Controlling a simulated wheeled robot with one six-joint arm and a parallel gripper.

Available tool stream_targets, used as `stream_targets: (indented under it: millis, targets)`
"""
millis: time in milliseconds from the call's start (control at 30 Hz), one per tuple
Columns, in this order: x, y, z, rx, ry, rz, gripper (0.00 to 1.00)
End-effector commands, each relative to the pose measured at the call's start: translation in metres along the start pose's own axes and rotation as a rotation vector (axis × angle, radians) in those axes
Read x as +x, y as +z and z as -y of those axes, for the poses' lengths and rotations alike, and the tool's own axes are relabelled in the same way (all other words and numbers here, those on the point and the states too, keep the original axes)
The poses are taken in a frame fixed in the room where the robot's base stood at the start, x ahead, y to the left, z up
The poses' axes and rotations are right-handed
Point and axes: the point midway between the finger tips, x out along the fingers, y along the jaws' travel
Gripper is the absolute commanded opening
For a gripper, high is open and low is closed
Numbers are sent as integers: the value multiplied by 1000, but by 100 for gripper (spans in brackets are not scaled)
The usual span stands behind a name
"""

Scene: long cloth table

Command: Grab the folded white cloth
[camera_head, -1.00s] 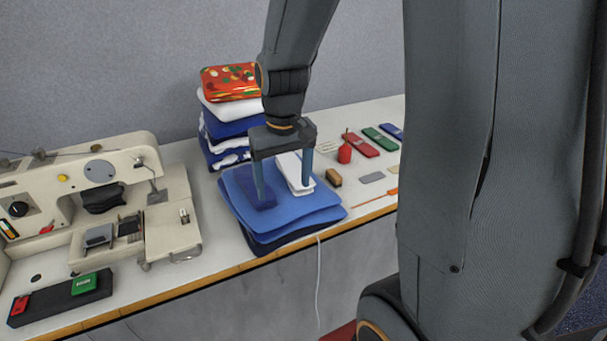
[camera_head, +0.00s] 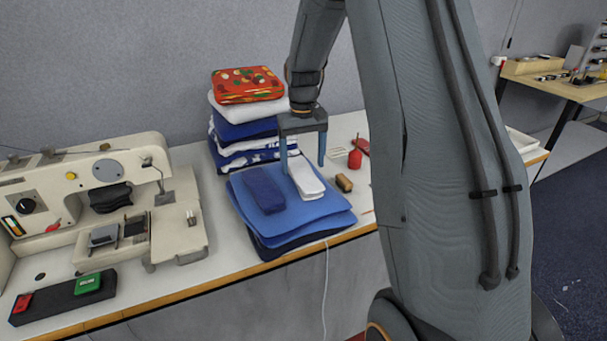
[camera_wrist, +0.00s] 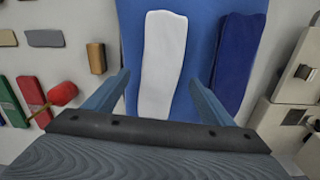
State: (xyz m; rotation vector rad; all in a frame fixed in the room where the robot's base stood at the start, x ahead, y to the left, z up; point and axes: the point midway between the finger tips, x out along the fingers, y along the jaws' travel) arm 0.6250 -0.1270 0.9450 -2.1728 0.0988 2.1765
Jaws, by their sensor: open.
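The folded white cloth (camera_head: 308,182) is a narrow flat bundle on the right part of a blue fabric stack (camera_head: 325,217). A folded dark blue cloth (camera_head: 264,190) lies beside it on the left. My gripper (camera_head: 303,168) is open and empty, pointing down near the far end of the white cloth. In the wrist view the white cloth (camera_wrist: 164,60) lies between the two spread fingers (camera_wrist: 158,78), with a gap on each side. The dark blue cloth (camera_wrist: 238,60) is to the right there, beyond the finger. I cannot tell how far the fingertips are above the stack.
A taller pile of folded fabrics (camera_head: 240,132) with a red patterned one (camera_head: 247,84) on top stands behind. A red pincushion-like item (camera_head: 355,158) and a tan block (camera_head: 344,182) are close on the right. A sewing machine (camera_head: 110,205) stands left.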

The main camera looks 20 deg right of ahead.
Motion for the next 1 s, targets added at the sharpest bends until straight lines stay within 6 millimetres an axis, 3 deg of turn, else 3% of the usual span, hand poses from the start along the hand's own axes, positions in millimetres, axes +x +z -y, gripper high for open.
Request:
stream_targets:
  millis: [200, 467, 733, 1000]
  targets:
    - [22, 0, 0, 0, 0, 0, 77]
    - [25, 0, 0, 0, 0, -1, 77]
    - [24, 0, 0, 0, 0, -1, 31]
    - [22, -1, 0, 0, 0, -3, 30]
